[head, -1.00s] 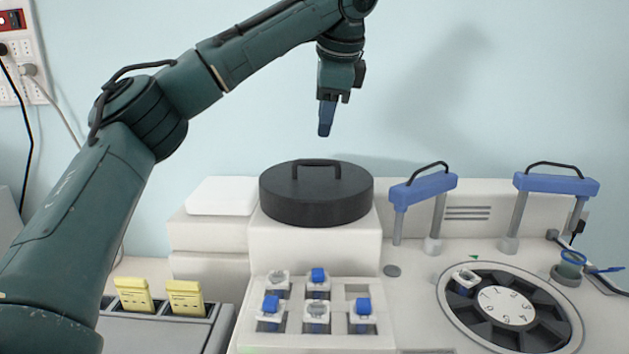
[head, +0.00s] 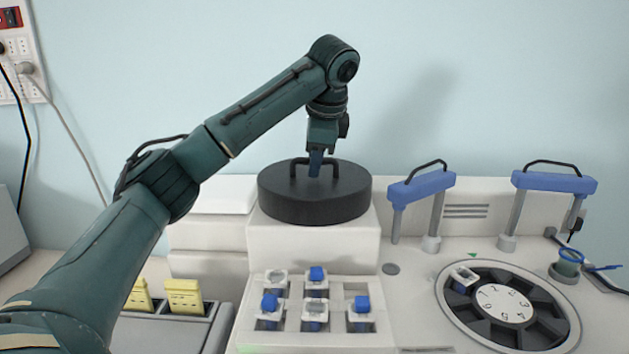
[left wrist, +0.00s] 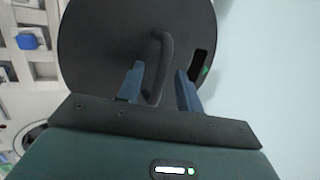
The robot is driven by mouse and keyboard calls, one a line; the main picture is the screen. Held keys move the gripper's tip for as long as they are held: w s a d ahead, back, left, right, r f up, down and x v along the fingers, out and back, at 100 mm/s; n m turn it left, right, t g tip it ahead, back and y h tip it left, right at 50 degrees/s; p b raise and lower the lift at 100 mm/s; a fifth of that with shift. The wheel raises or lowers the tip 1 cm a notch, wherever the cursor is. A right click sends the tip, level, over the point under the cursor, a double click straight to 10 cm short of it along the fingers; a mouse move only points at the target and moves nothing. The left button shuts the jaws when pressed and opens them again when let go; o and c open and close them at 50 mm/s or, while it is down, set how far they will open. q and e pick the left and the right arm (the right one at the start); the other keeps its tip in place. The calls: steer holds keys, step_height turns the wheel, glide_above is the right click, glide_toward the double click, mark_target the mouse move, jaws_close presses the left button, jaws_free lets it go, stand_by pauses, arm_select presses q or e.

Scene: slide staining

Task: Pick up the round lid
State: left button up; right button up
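The round lid (head: 300,206) is a thick black disc with a bar handle (head: 297,168) on top. It rests on a raised white block in the middle of the head view. In the left wrist view the lid (left wrist: 95,45) fills the upper middle. My left gripper (head: 315,172) points down just above the lid, at its handle. In the left wrist view its two blue fingers (left wrist: 160,85) are apart, with the handle (left wrist: 158,60) between them. A visible gap separates the right finger from the handle. My right gripper is out of view.
A rack (head: 338,290) with several blue- and white-topped pieces stands in front of the block. Two blue-handled frames (head: 423,187) and a numbered dark carousel (head: 470,321) are on the right. Yellow pieces (head: 184,297) sit in a grey holder at lower left.

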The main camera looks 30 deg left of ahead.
arm_select(q)
steer(key=shift+c, duration=0.3)
jaws_close()
steer(key=shift+r, duration=0.1)
